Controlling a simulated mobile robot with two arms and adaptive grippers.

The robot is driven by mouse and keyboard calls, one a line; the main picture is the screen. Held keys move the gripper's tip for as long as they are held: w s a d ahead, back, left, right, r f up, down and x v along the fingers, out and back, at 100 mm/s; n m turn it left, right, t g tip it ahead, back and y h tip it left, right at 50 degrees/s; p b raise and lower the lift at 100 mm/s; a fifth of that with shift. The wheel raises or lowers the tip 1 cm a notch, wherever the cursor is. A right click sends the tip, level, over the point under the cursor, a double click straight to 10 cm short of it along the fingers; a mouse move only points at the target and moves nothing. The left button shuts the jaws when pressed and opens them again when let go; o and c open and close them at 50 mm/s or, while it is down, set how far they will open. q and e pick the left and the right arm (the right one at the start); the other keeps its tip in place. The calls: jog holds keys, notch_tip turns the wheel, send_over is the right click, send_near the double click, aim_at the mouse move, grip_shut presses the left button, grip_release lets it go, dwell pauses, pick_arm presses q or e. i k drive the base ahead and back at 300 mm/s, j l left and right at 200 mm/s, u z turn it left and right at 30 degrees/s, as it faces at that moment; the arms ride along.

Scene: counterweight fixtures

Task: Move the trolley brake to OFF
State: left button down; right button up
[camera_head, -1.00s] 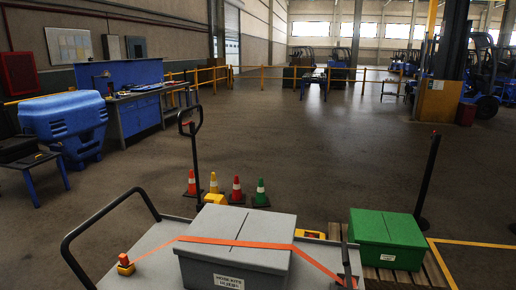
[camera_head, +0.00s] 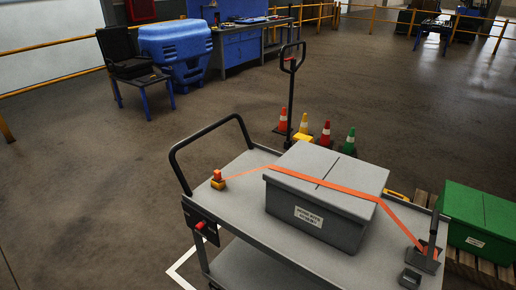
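A grey two-deck trolley (camera_head: 236,206) with a black push handle (camera_head: 205,130) stands at the bottom middle. A small dark box with a red lever or knob (camera_head: 201,225) is fixed to its near left corner below the deck. It looks like the brake control, but its setting is too small to read. An orange piece on a yellow base (camera_head: 218,179) sits on the deck's left end. A grey lidded box (camera_head: 318,222) lies on the deck. An orange strap (camera_head: 362,197) runs over it from the orange piece to a dark fitting (camera_head: 424,258) at the right. Neither gripper is in view.
A green box (camera_head: 478,212) stands on a wooden pallet (camera_head: 460,259) at the right. Several cones (camera_head: 326,134) and a tall black pump handle (camera_head: 291,90) stand behind the trolley. A white floor line (camera_head: 183,269) is at its left. The floor at the left is clear.

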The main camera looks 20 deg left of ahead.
aim_at(201, 225)
jog(key=u, duration=1.25)
